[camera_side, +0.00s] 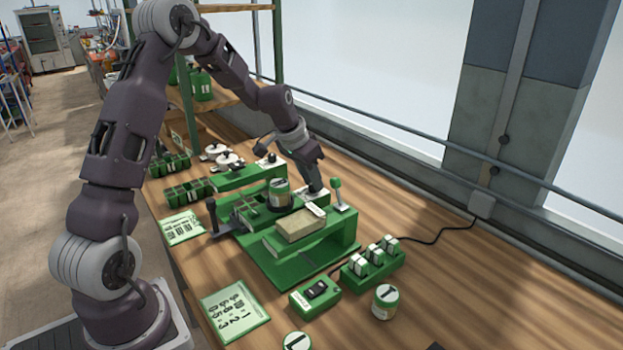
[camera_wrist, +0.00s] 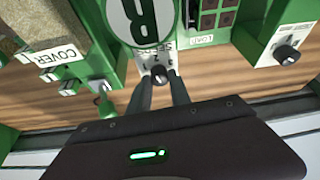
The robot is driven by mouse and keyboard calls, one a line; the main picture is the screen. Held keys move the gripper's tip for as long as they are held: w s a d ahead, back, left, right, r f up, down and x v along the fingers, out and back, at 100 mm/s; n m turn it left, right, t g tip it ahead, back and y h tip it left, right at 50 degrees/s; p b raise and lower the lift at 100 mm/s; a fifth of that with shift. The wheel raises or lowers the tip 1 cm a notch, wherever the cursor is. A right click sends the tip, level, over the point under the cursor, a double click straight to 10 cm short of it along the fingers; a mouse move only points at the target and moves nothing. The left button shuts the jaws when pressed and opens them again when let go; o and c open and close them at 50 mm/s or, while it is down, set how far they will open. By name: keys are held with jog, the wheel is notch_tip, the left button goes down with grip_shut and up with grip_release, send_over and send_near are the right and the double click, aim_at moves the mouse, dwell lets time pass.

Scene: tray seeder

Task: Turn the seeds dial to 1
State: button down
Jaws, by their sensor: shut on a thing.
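The seeds dial is a dark knob (camera_wrist: 160,73) on a white plate (camera_wrist: 154,54) marked SEEDS with small numbers, at the middle of the wrist view. The fingers of my gripper (camera_wrist: 160,84) reach it from below in the picture and are shut on the knob. I cannot tell for sure which number the knob points to. In the side view my gripper (camera_side: 316,190) is down at the far side of the green seeder (camera_side: 258,268), and the knob is hidden by the fingers.
A round jar marked R (camera_wrist: 137,18) stands close beside the dial. A COVER box (camera_wrist: 60,55) and a green-knobbed lever (camera_wrist: 105,102) are to the left. Another dial (camera_wrist: 287,55) is to the right. A switch box (camera_side: 315,297) and loose jar (camera_side: 385,302) stand nearer.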

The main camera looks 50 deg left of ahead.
aim_at(313, 199)
jog(key=n, duration=0.2)
jog(key=n+y, duration=0.1)
jog(key=n, duration=0.1)
jog(key=shift+w+d+g+y, duration=0.1)
jog(key=shift+d+g+y, duration=0.1)
jog(key=shift+g+y, duration=0.1)
jog(key=n+y, duration=0.1)
jog(key=n, duration=0.3)
jog(key=shift+n+g, duration=0.3)
jog(key=shift+g, duration=0.1)
jog(key=shift+n, duration=0.3)
jog(key=c, duration=1.2)
grip_release()
jog(key=shift+y, duration=0.3)
jog(key=shift+r, duration=0.15)
jog(key=v, duration=0.6)
jog(key=shift+w, duration=0.1)
jog(key=shift+d+r, duration=0.15)
jog(key=shift+r, duration=0.25)
